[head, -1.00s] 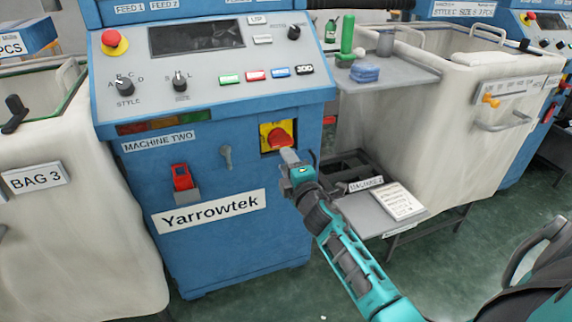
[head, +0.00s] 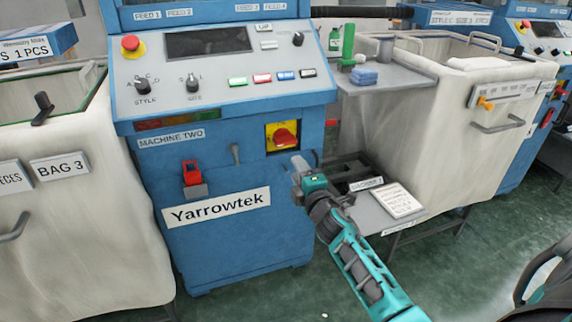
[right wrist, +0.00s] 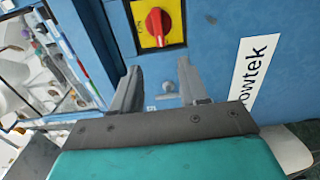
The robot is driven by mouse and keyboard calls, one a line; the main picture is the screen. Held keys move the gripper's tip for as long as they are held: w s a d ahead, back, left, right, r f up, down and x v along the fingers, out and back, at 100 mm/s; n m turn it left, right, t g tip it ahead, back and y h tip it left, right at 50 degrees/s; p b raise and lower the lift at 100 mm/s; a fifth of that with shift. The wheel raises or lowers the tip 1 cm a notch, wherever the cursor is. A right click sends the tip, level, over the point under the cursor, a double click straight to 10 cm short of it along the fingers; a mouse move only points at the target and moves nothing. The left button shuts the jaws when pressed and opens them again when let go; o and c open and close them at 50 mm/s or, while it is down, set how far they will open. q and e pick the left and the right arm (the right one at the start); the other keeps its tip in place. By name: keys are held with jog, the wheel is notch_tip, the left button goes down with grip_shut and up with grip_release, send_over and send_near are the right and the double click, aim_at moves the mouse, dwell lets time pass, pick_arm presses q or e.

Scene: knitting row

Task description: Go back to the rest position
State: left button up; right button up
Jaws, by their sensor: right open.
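My right gripper (head: 298,166) is in front of the blue machine marked MACHINE TWO (head: 225,245), just below and right of its red rotary switch on a yellow plate (head: 284,137). In the right wrist view the right gripper (right wrist: 160,85) has its two fingers apart with nothing between them. The red switch (right wrist: 155,25) shows beyond the fingertips there, apart from them. My left gripper is not in the head view.
A white bag bin marked BAG 3 (head: 85,235) stands at left. Another pale bin (head: 450,150) stands at right. A side shelf (head: 395,75) holds a green bottle and blue cloth. A low stand (head: 370,215) bears a white sheet. Green floor is open in front.

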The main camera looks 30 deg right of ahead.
jog(key=s+a+f+m+g+y, duration=0.2)
jog(key=s+a+f+m, duration=0.2)
jog(key=s+a, duration=0.35)
jog(key=s+a+f+m+g+y, duration=0.3)
jog(key=s+a+f+m, duration=0.15)
jog(key=s+a, duration=0.35)
jog(key=s+a+f+m+g+y, duration=0.25)
jog(key=s+a+m, duration=0.3)
jog(key=s, duration=0.35)
pick_arm(q)
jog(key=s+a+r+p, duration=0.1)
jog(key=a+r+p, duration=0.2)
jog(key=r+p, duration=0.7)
jog(key=p, duration=0.4)
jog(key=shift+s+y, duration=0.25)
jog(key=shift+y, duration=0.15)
pick_arm(e)
notch_tip(320, 180, up, 10)
jog(key=s+d+h, duration=0.1)
jog(key=d, duration=0.1)
jog(key=shift+s+f+n+t+h, duration=0.15)
jog(key=shift+n+t+h, duration=0.2)
jog(key=shift+n, duration=0.05)
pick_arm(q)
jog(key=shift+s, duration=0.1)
